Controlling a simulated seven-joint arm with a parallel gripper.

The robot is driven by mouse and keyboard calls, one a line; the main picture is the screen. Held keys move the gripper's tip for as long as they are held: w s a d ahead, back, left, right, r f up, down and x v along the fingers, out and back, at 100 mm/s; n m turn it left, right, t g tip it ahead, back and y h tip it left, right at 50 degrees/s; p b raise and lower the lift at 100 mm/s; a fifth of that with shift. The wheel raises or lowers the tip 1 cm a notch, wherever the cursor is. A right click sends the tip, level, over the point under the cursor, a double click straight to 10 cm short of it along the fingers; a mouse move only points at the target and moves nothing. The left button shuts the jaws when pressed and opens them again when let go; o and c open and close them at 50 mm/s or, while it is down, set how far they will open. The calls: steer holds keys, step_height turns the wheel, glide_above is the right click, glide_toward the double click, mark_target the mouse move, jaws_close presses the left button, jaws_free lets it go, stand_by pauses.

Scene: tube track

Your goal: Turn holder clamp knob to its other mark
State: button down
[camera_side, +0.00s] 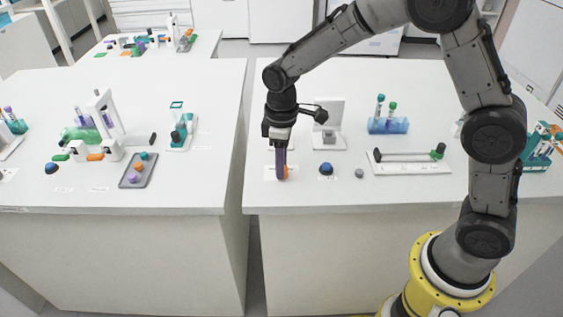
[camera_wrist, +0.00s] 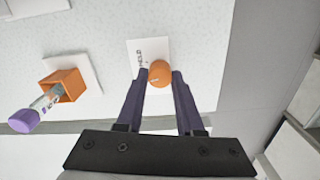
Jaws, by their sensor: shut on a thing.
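The clamp knob is a round orange knob (camera_wrist: 159,74) on a small white plate with dark marks (camera_wrist: 140,47). In the wrist view my gripper (camera_wrist: 160,75) has one dark purple finger on each side of the knob and is shut on it. In the side view my gripper (camera_side: 281,177) points straight down at the table, and only a sliver of orange shows beside the fingers. The orange holder (camera_wrist: 70,84) stands on a white base left of the knob in the wrist view. A clear tube with a purple cap (camera_wrist: 23,122) leans out of it.
In the side view, a blue dome (camera_side: 326,169) and a grey ball (camera_side: 359,173) sit right of my gripper. A white stand (camera_side: 329,113) is behind, with a blue tube rack (camera_side: 388,125) farther right. The table's front edge is close to my gripper.

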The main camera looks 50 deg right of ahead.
steer(key=m, duration=0.4)
steer(key=shift+r+m, duration=0.1)
steer(key=shift+m, duration=0.2)
steer(key=m, duration=0.4)
steer(key=shift+m, duration=0.3)
steer(key=c, duration=0.5)
jaws_free()
steer(key=shift+c, duration=0.2)
step_height(320, 180, up, 14)
